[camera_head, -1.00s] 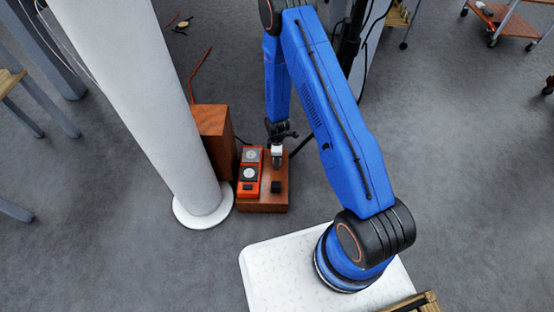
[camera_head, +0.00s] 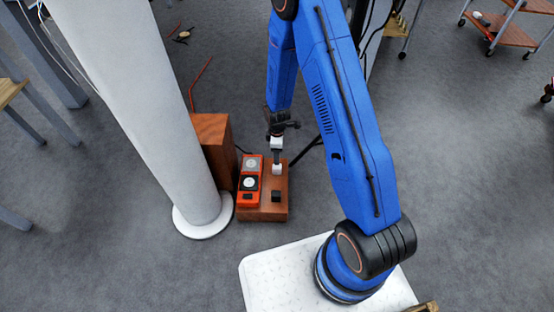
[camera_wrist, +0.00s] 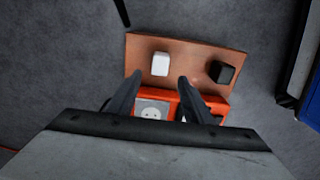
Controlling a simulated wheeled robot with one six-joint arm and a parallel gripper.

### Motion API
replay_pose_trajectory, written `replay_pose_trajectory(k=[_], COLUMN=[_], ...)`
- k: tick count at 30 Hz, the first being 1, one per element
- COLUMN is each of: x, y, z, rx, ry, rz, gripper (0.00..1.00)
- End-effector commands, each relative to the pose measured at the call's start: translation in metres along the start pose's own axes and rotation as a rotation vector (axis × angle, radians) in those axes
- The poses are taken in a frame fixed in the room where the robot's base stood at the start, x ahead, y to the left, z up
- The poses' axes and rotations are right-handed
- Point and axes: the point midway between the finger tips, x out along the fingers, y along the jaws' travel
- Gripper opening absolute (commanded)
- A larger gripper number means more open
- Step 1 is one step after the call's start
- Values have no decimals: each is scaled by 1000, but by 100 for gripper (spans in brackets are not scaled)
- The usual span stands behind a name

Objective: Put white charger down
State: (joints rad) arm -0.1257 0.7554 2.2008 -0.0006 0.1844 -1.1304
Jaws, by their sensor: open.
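The white charger (camera_head: 277,169) sits on the wooden block (camera_head: 262,214), behind the black charger (camera_head: 276,196). In the wrist view the white charger (camera_wrist: 160,63) stands on bare wood just beyond my fingertips, apart from both. The black charger (camera_wrist: 222,71) is to its right. My gripper (camera_head: 277,158) is above the white charger, pointing down. In the wrist view its two fingers (camera_wrist: 158,82) are spread with nothing between them. The orange socket unit (camera_head: 249,182) with round sockets is on the block's left side; my fingers partly cover it in the wrist view.
A taller wooden box (camera_head: 212,140) and a thick white column (camera_head: 165,100) stand left of the block. A dark cable runs right of it. Grey floor (camera_head: 455,170) is open on the right.

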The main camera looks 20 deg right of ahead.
Motion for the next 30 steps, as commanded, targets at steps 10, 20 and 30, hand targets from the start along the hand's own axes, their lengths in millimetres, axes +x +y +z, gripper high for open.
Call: replay_pose_trajectory(k=[10, 20, 30], x=[-17, -89, -205], y=[0, 4, -11], z=[0, 5, 24], rx=[0, 107, 308], ry=[0, 20, 58], rz=[-1, 38, 92], gripper=[46, 46, 46])
